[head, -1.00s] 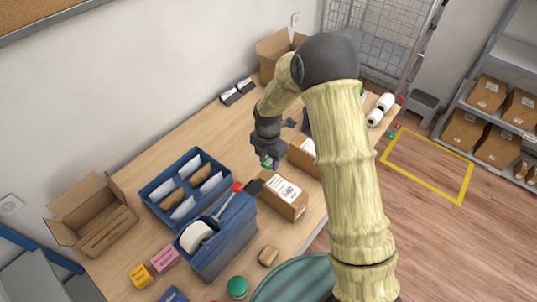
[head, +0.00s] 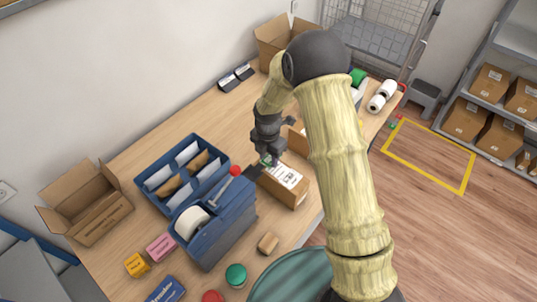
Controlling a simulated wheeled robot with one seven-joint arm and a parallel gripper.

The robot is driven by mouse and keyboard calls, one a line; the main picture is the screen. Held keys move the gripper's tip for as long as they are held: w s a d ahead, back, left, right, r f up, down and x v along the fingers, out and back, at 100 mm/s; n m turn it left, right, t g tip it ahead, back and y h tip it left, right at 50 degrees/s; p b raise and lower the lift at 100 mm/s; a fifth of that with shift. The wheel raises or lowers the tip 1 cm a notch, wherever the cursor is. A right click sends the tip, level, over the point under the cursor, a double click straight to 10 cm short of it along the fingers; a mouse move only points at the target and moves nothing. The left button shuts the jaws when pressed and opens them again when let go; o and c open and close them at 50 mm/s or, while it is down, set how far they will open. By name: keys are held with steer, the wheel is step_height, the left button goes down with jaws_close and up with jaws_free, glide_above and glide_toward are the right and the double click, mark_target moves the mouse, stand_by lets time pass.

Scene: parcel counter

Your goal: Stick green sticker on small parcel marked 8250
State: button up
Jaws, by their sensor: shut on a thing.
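A brown parcel (head: 299,191) with a white label lies on the wooden counter; the label's number is too small to read. My gripper (head: 268,159) points down at the parcel's far-left end, close to its top. It is shut on a small green piece, the green sticker (head: 266,161), whose edge shows at the fingertips. I cannot tell whether the sticker touches the parcel. A second brown parcel (head: 298,139) stands just behind, partly hidden by my arm.
A blue divided tray (head: 160,177) and a blue dispenser (head: 232,222) with a red knob stand left of the parcel. Open cartons stand at the counter's left (head: 88,208) and back (head: 273,36). A small brown block (head: 267,242) and green round object (head: 236,275) lie in front.

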steer(key=shift+w+f+b, duration=0.1)
steer(key=shift+f+b, duration=0.6)
steer(key=shift+f, duration=0.75)
steer(key=o, duration=0.7)
steer(key=shift+r, duration=0.2)
steer(key=shift+r+p, duration=1.6)
steer(key=shift+r, duration=0.4)
steer(key=shift+r+p, duration=0.35)
steer(key=shift+r, duration=0.25)
